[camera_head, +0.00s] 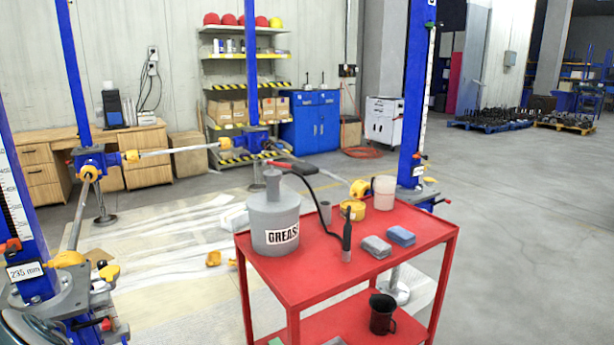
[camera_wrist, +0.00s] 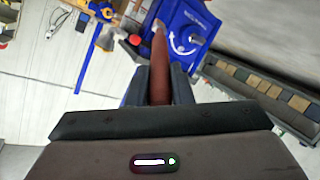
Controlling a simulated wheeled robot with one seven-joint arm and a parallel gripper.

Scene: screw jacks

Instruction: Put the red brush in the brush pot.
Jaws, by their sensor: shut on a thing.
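In the wrist view my gripper (camera_wrist: 160,72) is shut on a slim dark red tapered thing, the red brush (camera_wrist: 160,60), which points away from the palm. Its far end narrows, and its lower part is hidden between the fingers. In the head view I cannot make out the gripper or the brush. A red cart (camera_head: 325,282) there bears a small grey cup (camera_head: 325,211) and a pale translucent jar (camera_head: 384,193). A dark mug (camera_head: 382,316) stands on its lower shelf. I cannot tell for sure which of these is the brush pot.
On the cart stand a grey grease container (camera_head: 273,215) with a hose, a yellow tin (camera_head: 352,210), and a grey block (camera_head: 376,246) and a blue block (camera_head: 401,236). Blue jack columns (camera_head: 415,90) rise around it. The floor (camera_head: 530,220) to the right is clear.

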